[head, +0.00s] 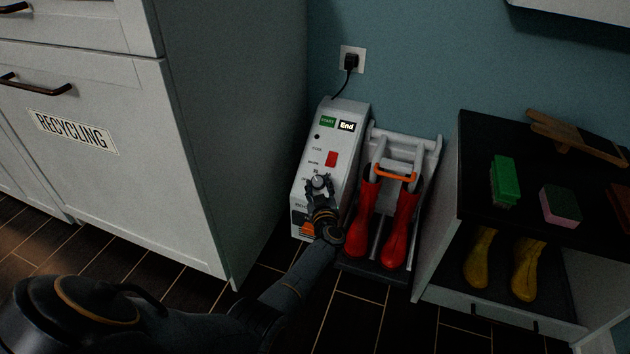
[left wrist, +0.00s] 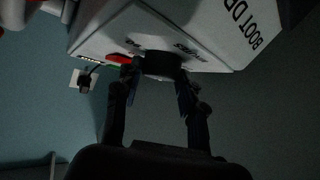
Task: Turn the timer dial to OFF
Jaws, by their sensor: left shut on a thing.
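The timer dial (head: 319,182) is a round knob low on the sloped front of the white boot dryer (head: 343,113). In the left wrist view the dial (left wrist: 161,66) looks dark and sits between my fingers. My left gripper (head: 318,188) is shut on the dial, one finger on each side. It also shows in the left wrist view (left wrist: 160,88). The printed marks around the dial are too small or covered to read, so I cannot tell its setting. My right gripper is out of view.
Red boots (head: 400,232) stand on the dryer's rack, close right of my left gripper. A white cabinet marked RECYCLING (head: 150,165) stands left. A plug (head: 351,61) is in the wall outlet.

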